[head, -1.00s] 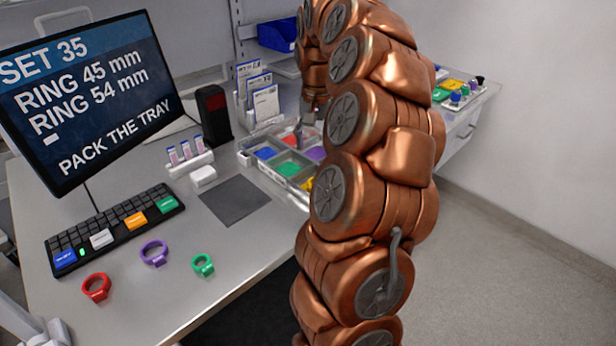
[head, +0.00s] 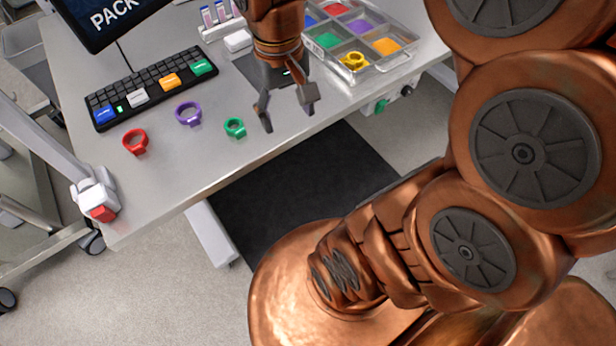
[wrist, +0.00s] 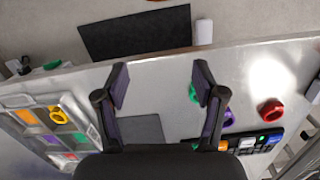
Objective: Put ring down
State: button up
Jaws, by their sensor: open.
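My gripper (head: 287,112) is open and empty above the table's front edge, right of the green ring; it also shows in the wrist view (wrist: 160,90). A green ring (head: 235,128), a purple ring (head: 188,113) and a red ring (head: 135,141) rest on the table in front of the keyboard. In the wrist view the green ring (wrist: 194,93) is partly hidden behind a finger. A yellow ring (head: 354,61) sits in the tray (head: 378,68), at its front left compartment; it also shows in the wrist view (wrist: 57,115).
The keyboard (head: 152,92) with coloured keys lies behind the rings. A grey mat (head: 250,70) lies left of the tray, partly behind my arm. A monitor (head: 100,20) and a rack of vials (head: 220,22) stand at the back. Bare table lies around the rings.

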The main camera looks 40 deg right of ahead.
jog(key=s+a+f+n, duration=0.1)
jog(key=s+a+f, duration=0.1)
jog(key=s, duration=0.3)
jog(key=s+a+f, duration=0.1)
jog(key=s+f, duration=0.1)
jog(key=s, duration=0.4)
jog(key=shift+a+f+n+g, duration=0.4)
